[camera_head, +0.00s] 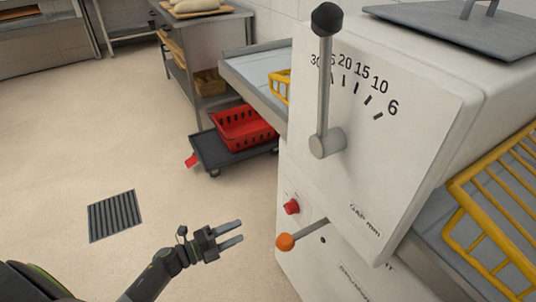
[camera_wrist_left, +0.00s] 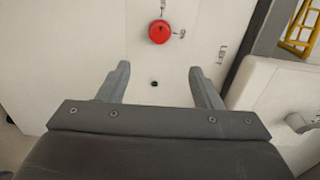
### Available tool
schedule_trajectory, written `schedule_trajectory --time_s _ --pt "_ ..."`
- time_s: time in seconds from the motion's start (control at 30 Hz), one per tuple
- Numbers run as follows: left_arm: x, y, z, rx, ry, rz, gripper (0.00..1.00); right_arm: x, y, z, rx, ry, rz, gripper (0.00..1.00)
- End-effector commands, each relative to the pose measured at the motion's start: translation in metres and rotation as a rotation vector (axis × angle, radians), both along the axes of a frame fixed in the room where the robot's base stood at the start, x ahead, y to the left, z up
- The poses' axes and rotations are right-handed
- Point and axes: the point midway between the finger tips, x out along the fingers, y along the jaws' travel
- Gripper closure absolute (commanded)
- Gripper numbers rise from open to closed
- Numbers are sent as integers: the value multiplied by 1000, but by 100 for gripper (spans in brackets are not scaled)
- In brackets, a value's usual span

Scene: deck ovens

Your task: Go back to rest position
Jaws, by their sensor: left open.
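My left gripper (camera_head: 230,234) is in the lower middle of the head view, over the floor to the left of a white machine (camera_head: 375,130). Its two fingers are apart and nothing is between them. In the left wrist view the gripper (camera_wrist_left: 158,82) shows open and empty, facing the machine's white panel. My right gripper does not show in either view.
The machine has a long black-knobbed lever (camera_head: 324,90), a red knob (camera_head: 291,207) and an orange-tipped lever (camera_head: 300,236) close to my left gripper. A dark trolley (camera_head: 207,153) carries a red crate (camera_head: 243,128). Floor on the left is clear around a drain grate (camera_head: 115,215).

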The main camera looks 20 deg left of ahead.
Motion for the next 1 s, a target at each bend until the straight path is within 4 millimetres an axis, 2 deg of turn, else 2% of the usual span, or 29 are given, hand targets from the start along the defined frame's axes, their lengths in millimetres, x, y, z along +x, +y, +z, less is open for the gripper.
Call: schedule_trajectory --time_s 0.17,0.27,0.37,0.47,0.57,0.67,0.73,0.8,0.9,1.0 --pt "0 2 -3 -12 14 20 41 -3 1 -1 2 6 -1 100" --pt "0 11 -15 -62 73 108 41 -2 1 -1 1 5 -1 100" --pt "-4 28 -40 -160 190 271 41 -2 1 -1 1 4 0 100" --pt "-18 50 -77 -284 347 477 41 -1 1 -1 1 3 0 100" --pt "-43 68 -120 -406 517 685 41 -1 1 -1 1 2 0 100" --pt "-81 79 -164 -526 698 891 41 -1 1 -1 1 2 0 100" --pt "-113 81 -195 -605 827 1033 41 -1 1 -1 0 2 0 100" --pt "-148 78 -222 -676 955 1167 41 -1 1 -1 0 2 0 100" --pt "-198 68 -253 -763 1126 1339 41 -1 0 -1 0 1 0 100" --pt "-246 52 -275 -827 1281 1485 41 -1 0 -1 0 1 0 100"
